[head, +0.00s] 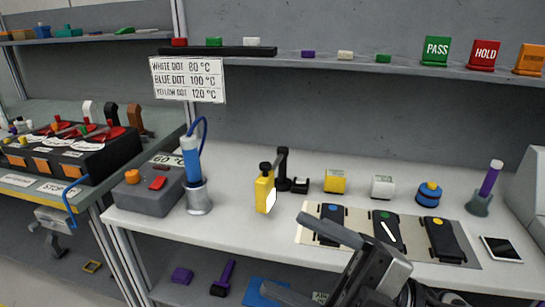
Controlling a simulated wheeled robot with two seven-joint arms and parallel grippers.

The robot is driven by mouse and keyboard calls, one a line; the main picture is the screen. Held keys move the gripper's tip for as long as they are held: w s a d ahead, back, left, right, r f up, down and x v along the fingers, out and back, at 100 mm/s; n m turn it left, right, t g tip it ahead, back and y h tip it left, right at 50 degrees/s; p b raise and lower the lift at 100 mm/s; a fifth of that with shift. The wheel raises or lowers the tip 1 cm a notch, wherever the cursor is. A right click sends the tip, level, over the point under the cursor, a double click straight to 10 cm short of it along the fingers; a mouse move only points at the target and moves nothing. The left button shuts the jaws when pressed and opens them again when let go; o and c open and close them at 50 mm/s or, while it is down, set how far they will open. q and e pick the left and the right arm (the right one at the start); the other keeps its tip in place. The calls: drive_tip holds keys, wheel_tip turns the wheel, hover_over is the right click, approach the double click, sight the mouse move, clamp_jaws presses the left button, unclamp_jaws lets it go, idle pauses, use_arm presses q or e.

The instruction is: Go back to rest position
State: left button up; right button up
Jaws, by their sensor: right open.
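My right gripper (282,254) comes in from the bottom right, in front of the bench's front edge. Its two dark fingers are spread wide apart, with nothing between them. The upper finger overlaps the view of the near left part of the mat with the three black devices; I cannot tell how far above it the finger is. My left gripper is not in view.
The white bench (240,232) holds a grey 60 °C station (150,200), a blue-handled tool (192,165), a yellow bottle (264,192), a device mat (312,238) and a phone (501,248). A dashboard module (75,155) stands left. A lower shelf holds purple items (181,275).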

drive_tip(key=w+d+f+m+t+h, duration=0.35)
drive_tip(key=f+m+t+h, duration=0.35)
drive_tip(key=m, duration=0.3)
drive_tip(key=w+d+f+m+t+h, duration=0.3)
drive_tip(key=d+f+m+t+h, duration=0.2)
drive_tip(key=f+m+h, duration=0.45)
drive_tip(key=s+d+f+m+g+h, duration=0.1)
drive_tip(key=s+f+m+g, duration=0.2)
drive_tip(key=s+f, duration=0.2)
drive_tip(key=s+d+f+m+g+h, duration=0.1)
drive_tip(key=s+f+m+g, duration=0.2)
drive_tip(key=f, duration=0.8)
drive_tip(key=shift+s+d+f+g, duration=0.3)
drive_tip(key=shift+s+f, duration=0.1)
drive_tip(key=shift+s, duration=0.45)
